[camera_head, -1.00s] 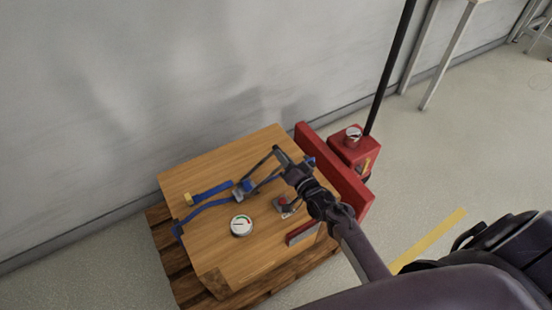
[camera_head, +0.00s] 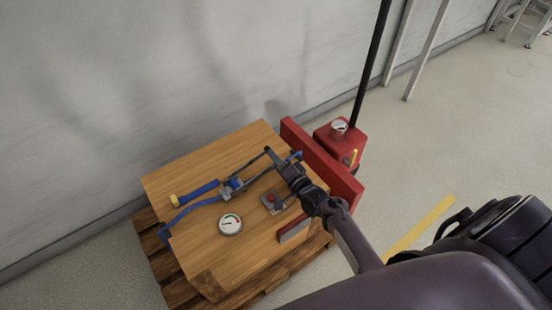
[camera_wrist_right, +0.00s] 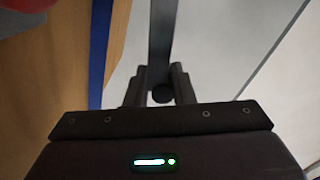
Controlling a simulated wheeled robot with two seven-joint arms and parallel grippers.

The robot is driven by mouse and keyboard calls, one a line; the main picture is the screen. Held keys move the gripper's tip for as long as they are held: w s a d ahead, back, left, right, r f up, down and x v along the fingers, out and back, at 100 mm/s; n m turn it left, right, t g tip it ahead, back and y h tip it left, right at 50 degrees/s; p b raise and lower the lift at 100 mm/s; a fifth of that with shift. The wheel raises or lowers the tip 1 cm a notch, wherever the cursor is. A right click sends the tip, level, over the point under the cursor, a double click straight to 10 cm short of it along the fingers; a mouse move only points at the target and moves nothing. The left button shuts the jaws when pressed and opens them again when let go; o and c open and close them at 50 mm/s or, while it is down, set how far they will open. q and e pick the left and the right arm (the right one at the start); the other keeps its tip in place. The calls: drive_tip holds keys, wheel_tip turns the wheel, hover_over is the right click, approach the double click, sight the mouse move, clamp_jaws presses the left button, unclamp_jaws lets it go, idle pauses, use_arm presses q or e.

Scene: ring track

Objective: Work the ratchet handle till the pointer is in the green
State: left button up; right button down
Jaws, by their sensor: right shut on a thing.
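The ratchet (camera_head: 232,186) sits on the blue strap (camera_head: 198,208) across the top of a wooden crate (camera_head: 200,255). Its dark handle (camera_head: 253,165) slopes up and right from the ratchet. My right gripper (camera_head: 272,156) is shut on the handle's far end. In the right wrist view the fingers (camera_wrist_right: 160,85) close on a grey bar. A round white gauge (camera_head: 231,224) lies on the crate, with red and green on its dial. Its dark pointer seems to lie toward the left, outside the green, but it is small. My left gripper is out of view.
A small device with a red top (camera_head: 272,202) sits on the crate near my right arm. The wall is close at the back.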

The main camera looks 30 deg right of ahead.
drive_tip(key=shift+f, duration=0.1)
drive_tip(key=c, duration=1.3)
unclamp_jaws()
drive_tip(key=shift+s, duration=0.2)
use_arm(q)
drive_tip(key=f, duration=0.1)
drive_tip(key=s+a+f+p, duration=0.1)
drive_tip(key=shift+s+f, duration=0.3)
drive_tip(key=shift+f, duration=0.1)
use_arm(e)
drive_tip(key=s, duration=0.5)
drive_tip(key=s+d, duration=0.1)
drive_tip(key=s, duration=0.1)
drive_tip(key=shift+s, duration=0.2)
